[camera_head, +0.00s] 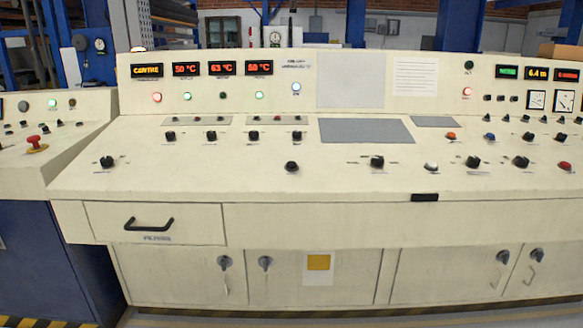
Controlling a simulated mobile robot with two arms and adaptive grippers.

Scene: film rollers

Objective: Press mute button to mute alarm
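A cream control console (270,180) fills the middle of the head view. Several small buttons sit on its sloped top: a white one (430,167), an orange one (450,135), a blue one (490,136) and a red one (565,165). Their labels are too small to read, so I cannot tell which is the mute button. On the upright panel, a red lamp (157,97) glows at the left and another red lamp (467,91) glows at the right. A pale blue-white light (296,87) glows between them. Neither gripper is in view.
Several black knobs (107,162) stand up from the sloped top. A red mushroom button (37,141) is on the side console at left. The front has a closed drawer (190,222) and closed cabinet doors (180,275). A black-and-yellow striped edge (45,322) runs along the floor.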

